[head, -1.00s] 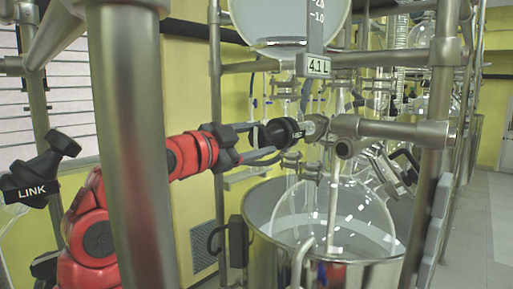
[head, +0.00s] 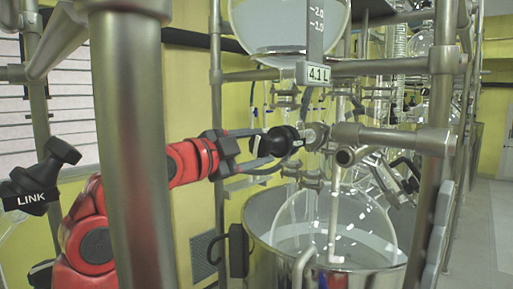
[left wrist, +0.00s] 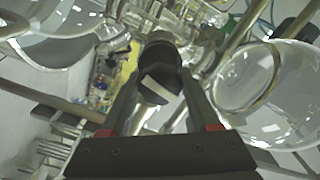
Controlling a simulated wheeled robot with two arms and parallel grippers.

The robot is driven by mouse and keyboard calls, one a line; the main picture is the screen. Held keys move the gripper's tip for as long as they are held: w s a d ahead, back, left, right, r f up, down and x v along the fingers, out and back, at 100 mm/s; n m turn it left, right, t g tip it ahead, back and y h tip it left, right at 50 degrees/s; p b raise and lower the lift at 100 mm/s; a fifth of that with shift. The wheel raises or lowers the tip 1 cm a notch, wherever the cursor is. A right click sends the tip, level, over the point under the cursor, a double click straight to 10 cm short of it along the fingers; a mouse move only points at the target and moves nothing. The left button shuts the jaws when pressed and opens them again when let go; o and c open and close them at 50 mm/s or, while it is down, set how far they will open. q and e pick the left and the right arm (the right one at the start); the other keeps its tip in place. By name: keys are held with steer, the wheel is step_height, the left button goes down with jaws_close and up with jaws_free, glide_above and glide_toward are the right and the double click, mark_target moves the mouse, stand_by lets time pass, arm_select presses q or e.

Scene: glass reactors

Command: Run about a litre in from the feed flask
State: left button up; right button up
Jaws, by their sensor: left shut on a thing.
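The feed flask (head: 290,22) is a round glass vessel at the top of the head view, with clear liquid in it. A scale strip (head: 316,25) marked 2.0 and 1.0 stands in front of it, and a readout (head: 314,75) below shows 4.1 L. My left gripper (head: 285,141) reaches in from the left below the flask and is shut on a black valve knob (head: 284,140). In the left wrist view the knob (left wrist: 159,75) sits between the two fingers, with a pale label on its face. My right gripper is not in view.
A round glass vessel (head: 345,222) sits in a steel bath (head: 268,262) below. Steel posts (head: 135,150) and rails frame the rig and stand close to my left arm. A black handle marked LINK (head: 38,188) is at the left. Open floor (head: 488,240) lies at the right.

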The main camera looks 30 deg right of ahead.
arm_select(q)
steer(key=o, duration=1.4)
steer(key=shift+a, duration=0.1)
steer(key=b+v, duration=0.2)
steer(key=v, duration=1.5)
steer(key=shift+s+f, duration=0.1)
steer(key=shift+s, duration=0.05)
steer(key=shift+b, duration=0.3)
